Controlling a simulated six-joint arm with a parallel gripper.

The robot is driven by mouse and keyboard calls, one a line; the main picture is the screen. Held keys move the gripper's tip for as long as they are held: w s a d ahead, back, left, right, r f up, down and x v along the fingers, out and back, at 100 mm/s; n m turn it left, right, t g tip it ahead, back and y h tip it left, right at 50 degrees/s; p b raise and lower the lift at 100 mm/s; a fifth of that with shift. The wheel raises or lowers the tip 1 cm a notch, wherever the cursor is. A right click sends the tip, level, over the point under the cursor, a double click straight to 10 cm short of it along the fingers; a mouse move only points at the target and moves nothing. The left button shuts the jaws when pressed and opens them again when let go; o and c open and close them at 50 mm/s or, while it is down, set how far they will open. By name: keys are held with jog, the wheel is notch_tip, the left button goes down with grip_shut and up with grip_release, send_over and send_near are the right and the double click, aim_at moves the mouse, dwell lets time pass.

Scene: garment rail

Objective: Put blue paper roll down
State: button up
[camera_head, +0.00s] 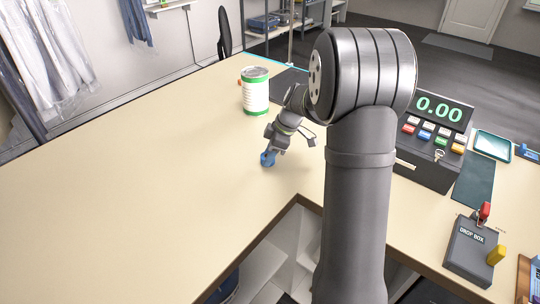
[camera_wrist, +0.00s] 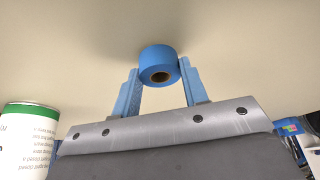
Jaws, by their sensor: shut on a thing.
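The blue paper roll (camera_head: 267,159) is at my gripper's tip over the wooden counter (camera_head: 150,170) in the head view. In the wrist view the blue paper roll (camera_wrist: 158,64) sits between the two blue fingers, its dark core hole facing the camera. My gripper (camera_head: 272,152) is shut on the roll; its fingers also show in the wrist view (camera_wrist: 158,78). The roll is at or very near the counter surface; I cannot tell whether it touches. My arm hides part of the counter to the right.
A white and green can (camera_head: 255,92) stands on the counter behind the gripper and shows at left in the wrist view (camera_wrist: 25,135). A cash register (camera_head: 436,140), a teal tray (camera_head: 492,145) and a drop box (camera_head: 472,250) are at right. The counter's left side is clear.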

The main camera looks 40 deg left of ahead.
jog(key=shift+f, duration=0.4)
jog(key=shift+f, duration=0.15)
jog(key=o, duration=1)
jog(key=shift+c, duration=0.2)
jog(key=v, duration=1.2)
jog(key=shift+d, duration=0.1)
